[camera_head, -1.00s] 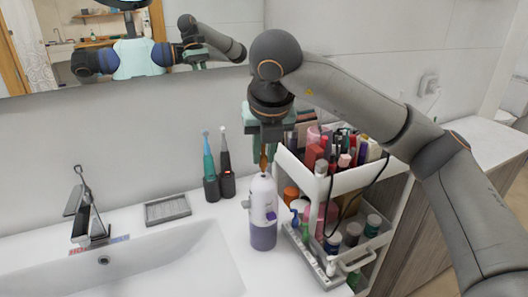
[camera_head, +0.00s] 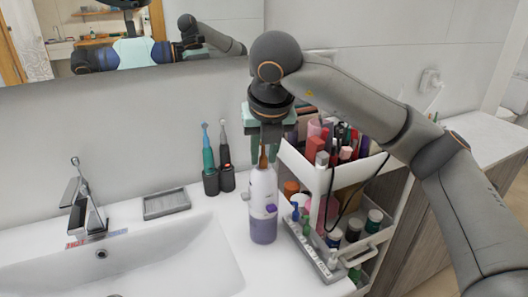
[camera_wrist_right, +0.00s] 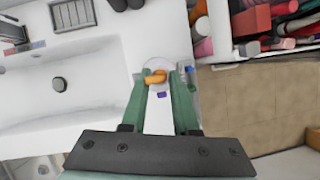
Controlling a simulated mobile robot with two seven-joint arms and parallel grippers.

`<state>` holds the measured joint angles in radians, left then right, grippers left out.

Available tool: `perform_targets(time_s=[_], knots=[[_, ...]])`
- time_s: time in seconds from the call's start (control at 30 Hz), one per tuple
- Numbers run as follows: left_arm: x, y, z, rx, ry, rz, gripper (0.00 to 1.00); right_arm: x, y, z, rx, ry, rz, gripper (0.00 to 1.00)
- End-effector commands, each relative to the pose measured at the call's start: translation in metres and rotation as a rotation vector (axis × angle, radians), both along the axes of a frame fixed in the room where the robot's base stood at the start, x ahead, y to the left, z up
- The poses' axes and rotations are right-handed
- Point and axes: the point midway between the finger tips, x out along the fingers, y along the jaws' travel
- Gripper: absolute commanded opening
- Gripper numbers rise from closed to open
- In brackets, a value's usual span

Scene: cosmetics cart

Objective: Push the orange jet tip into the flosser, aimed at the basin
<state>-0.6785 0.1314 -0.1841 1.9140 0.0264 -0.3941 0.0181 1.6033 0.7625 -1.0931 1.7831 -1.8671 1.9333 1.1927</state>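The flosser (camera_head: 263,190) stands upright on the counter right of the basin (camera_head: 165,262). It has a white body, a purple button and a purple lower part. My right gripper (camera_head: 265,140) is above it, pointing down and shut on the orange jet tip (camera_head: 263,158). The tip's lower end is at the flosser's top; I cannot tell how deep it sits. In the right wrist view the tip (camera_wrist_right: 157,80) shows between the green fingers, over the white flosser (camera_wrist_right: 158,115), with its bent end toward the basin side. My left gripper is not in view.
A white cart (camera_head: 320,178) full of cosmetics stands close to the right of the flosser. Two electric toothbrushes (camera_head: 218,180) and a soap dish (camera_head: 166,203) are behind and left. The faucet (camera_head: 85,205) is at the far left. A mirror hangs on the wall.

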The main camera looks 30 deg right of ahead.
Motion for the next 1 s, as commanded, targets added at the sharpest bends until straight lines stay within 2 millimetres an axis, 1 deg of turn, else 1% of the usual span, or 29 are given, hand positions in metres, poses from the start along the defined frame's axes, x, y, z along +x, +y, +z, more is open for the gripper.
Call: perform_targets(time_s=[0.03, 0.2, 0.47, 0.57, 0.67, 0.7, 0.8, 1.0], knots=[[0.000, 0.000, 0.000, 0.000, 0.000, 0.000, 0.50, 0.000, 0.000, 0.000, 0.000, 0.000, 0.000, 0.35], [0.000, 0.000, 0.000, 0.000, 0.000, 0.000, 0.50, 0.000, 0.000, 0.000, 0.000, 0.000, 0.000, 0.54], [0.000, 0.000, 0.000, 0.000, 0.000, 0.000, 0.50, 0.000, 0.000, 0.001, 0.000, -0.001, 0.000, 0.54], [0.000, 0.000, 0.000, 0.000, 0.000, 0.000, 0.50, -0.002, 0.001, 0.007, 0.001, -0.002, -0.001, 0.54], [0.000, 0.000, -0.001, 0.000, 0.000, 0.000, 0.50, -0.007, 0.003, 0.020, 0.002, -0.005, 0.000, 0.54], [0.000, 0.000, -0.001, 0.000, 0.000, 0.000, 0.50, -0.010, 0.004, 0.026, 0.001, -0.006, 0.001, 0.54], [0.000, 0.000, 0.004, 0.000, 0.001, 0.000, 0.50, -0.018, 0.006, 0.048, -0.001, -0.008, 0.001, 0.54], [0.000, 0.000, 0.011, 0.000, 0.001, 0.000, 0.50, -0.032, 0.010, 0.082, -0.001, -0.005, -0.001, 0.54]])
